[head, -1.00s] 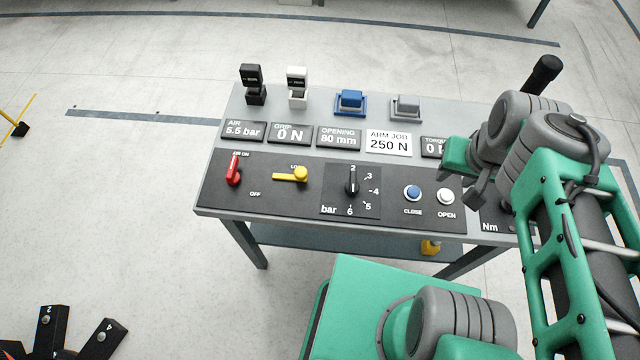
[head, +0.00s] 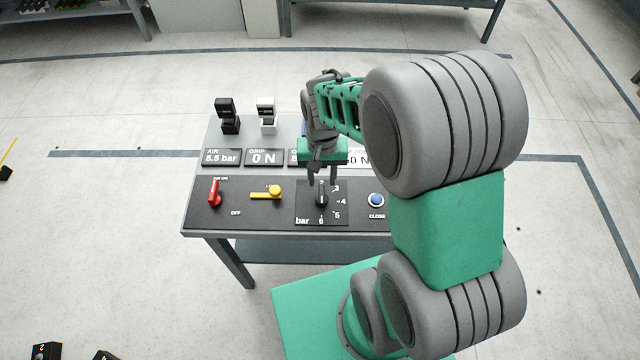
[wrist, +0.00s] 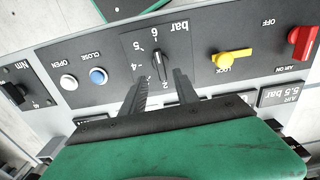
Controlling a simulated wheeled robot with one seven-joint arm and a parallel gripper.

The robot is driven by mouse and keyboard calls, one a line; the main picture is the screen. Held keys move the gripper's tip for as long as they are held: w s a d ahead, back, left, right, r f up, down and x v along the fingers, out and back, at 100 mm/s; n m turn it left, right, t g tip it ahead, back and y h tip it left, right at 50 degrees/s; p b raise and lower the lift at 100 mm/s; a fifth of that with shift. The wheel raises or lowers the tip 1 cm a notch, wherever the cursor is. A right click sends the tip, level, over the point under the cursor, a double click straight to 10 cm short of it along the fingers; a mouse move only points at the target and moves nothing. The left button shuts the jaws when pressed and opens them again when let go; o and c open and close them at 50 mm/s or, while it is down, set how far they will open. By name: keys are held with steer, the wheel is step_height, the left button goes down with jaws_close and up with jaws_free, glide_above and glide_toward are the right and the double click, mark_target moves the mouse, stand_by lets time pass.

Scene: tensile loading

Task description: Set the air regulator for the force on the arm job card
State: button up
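The regulator knob (head: 321,199) is black on a dark plate marked bar, with numbers 2 to 6. It lies roughly along the line from 2 to 6; I cannot tell which end is the pointer. The knob also shows in the wrist view (wrist: 160,66). My gripper (head: 322,178) is open and empty, pointing down over the plate. In the wrist view its fingertips (wrist: 160,80) are apart, one to each side of the knob's near end; contact is not visible. The arm job card (head: 358,158) is mostly hidden by my arm; "50 N" shows.
The air display (head: 222,157) reads 5.5 bar and the grip display (head: 264,157) reads 0 N. A red air lever (head: 214,193) and yellow lock lever (head: 267,193) are left of the knob. The blue close button (head: 376,201) is right of it.

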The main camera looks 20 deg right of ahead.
mark_target(322, 194)
step_height(322, 194, down, 7)
stand_by(0.3)
jaws_close()
stand_by(0.5)
